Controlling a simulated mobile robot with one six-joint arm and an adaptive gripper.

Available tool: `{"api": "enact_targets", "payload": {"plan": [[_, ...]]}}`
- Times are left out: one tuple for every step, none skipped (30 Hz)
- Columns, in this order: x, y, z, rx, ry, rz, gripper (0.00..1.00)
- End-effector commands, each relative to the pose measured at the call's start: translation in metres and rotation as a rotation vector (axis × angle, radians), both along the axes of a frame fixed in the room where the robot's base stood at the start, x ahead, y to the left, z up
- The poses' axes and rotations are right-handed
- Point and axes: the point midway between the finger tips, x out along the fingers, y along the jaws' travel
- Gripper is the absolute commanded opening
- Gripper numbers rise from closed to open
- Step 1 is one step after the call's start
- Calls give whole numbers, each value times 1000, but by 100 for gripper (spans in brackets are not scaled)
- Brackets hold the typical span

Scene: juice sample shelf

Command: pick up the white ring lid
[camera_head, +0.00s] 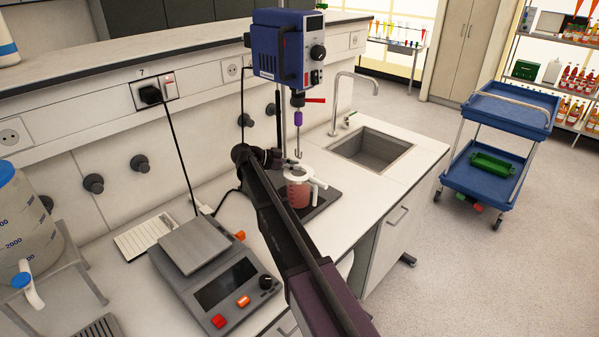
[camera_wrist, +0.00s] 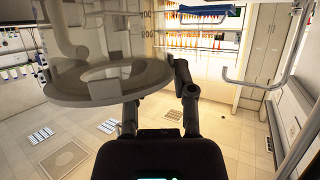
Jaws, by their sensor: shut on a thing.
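The white ring lid (camera_head: 291,171) is at the top of a beaker with red liquid (camera_head: 298,193) below the stirrer; I cannot tell whether it touches the beaker's rim. My gripper (camera_head: 277,160) is beside the lid, at its left in the head view. In the wrist view, the ring lid (camera_wrist: 70,91) looks large and pale, with its round hole showing. My gripper (camera_wrist: 158,82) is shut on the lid's edge. The lid hides part of the left finger, so the exact contact is hidden.
A blue overhead stirrer (camera_head: 284,48) stands behind, its hooked shaft (camera_head: 298,140) hanging above the beaker. A grey scale (camera_head: 220,265) lies front left. A sink (camera_head: 372,148) with a tap (camera_head: 340,95) is to the right. A blue cart (camera_head: 510,112) stands on the floor beyond.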

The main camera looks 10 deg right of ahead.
Motion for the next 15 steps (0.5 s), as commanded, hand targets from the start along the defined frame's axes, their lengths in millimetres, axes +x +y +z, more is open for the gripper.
{"api": "enact_targets", "payload": {"plan": [[0, 0, 0, 0, 0, 0, 0], [0, 0, 1, 0, 0, 0, 0], [0, 0, 2, 0, 0, 0, 0], [0, 0, 2, 0, 0, 0, 0], [0, 0, 3, 0, 0, 0, 0], [0, 0, 5, 0, 0, 0, 0], [0, 0, 6, 0, 0, -1, 0], [0, 0, 7, 0, 0, -1, 0], [0, -1, 9, 0, 0, -1, 0], [0, -1, 11, 0, 0, -1, 0], [0, -1, 13, 0, 0, -1, 0], [0, -1, 15, 0, 0, -1, 0], [0, -1, 18, 0, 0, -1, 0], [0, -1, 20, 0, 0, -1, 0], [0, -1, 23, 0, 0, -1, 0]]}}
